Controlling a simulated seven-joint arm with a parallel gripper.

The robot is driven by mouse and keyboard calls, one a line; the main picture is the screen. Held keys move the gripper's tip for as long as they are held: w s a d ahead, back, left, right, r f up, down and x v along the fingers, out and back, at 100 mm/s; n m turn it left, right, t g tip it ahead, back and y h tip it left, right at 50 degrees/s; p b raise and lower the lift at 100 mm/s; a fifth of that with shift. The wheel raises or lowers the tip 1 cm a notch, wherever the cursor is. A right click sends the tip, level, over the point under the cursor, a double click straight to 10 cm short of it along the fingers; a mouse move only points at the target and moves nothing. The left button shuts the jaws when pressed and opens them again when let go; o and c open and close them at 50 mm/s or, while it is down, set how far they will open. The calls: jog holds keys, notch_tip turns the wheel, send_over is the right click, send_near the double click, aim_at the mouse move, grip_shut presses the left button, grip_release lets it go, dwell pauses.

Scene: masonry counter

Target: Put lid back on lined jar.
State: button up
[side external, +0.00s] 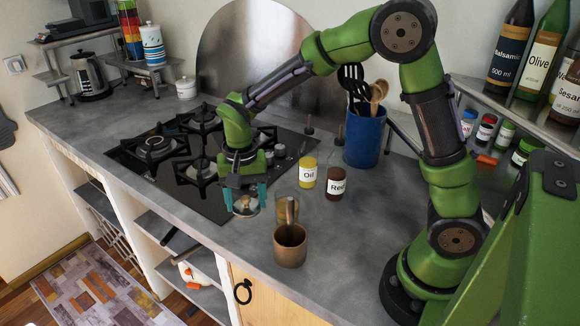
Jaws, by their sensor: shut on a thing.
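My gripper (245,198) points down over the counter's front part, just right of the black cooktop. Its two teal fingers stand on either side of a small round lid-like piece (245,207), pale with a brownish centre, and are shut on it. I cannot make out lines on this jar. A white jar with blue bands (153,45) stands on the shelf at the back left.
The black cooktop (185,180) lies left. The grey counter (345,235) is bare right of the cup.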

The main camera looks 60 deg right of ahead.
jog(key=s+d+r, duration=0.4)
jog(key=d+r, duration=0.1)
jog(key=d, duration=0.5)
jog(key=shift+a+f, duration=0.15)
jog(key=shift+f, duration=2.5)
jog(key=shift+f, duration=0.1)
jog(key=o, duration=1.2)
jog(key=shift+o, duration=0.2)
notch_tip(320, 180, up, 7)
dwell(0.4)
